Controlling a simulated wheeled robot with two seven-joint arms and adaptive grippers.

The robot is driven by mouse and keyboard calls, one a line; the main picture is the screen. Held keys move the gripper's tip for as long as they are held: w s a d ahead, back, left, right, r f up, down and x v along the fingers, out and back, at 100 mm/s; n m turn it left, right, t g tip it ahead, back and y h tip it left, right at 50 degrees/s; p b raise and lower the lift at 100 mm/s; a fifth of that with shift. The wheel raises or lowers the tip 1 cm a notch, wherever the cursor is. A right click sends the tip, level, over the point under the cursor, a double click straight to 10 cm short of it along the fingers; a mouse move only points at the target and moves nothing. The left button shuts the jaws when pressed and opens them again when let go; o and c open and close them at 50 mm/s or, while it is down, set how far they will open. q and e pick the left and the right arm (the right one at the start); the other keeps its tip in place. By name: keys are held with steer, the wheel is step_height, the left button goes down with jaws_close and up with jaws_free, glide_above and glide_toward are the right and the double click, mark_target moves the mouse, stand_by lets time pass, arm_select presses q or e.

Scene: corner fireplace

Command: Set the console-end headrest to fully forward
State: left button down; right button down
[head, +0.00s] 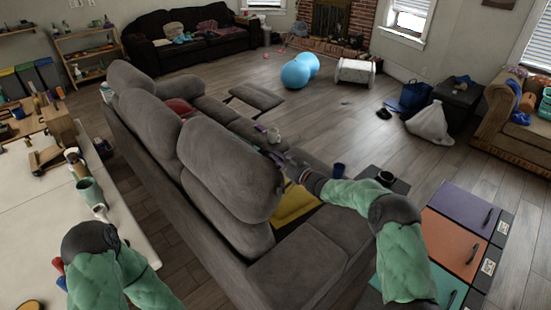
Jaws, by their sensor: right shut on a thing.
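The grey sofa (300,262) runs diagonally through the head view. Its nearest headrest (225,165) is a large padded cushion above the backrest (228,222). It stands raised and roughly upright; its exact tilt is hard to tell. My right gripper (276,158) reaches in from the right over the seat. It is shut on the front edge of this headrest, and its fingertips are partly hard to make out against the grey fabric. My left arm shows at the lower left beside the white table; its gripper cannot be made out.
A farther headrest (130,77) stands at the sofa's far end. The white table (40,220) with tools is at left, a coloured drawer cabinet (455,235) at right. Open floor lies beyond the sofa.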

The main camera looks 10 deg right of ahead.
steer(key=shift+d+f, duration=0.2)
steer(key=c, duration=1.3)
jaws_free()
steer(key=shift+d, duration=0.1)
steer(key=v, duration=1.2)
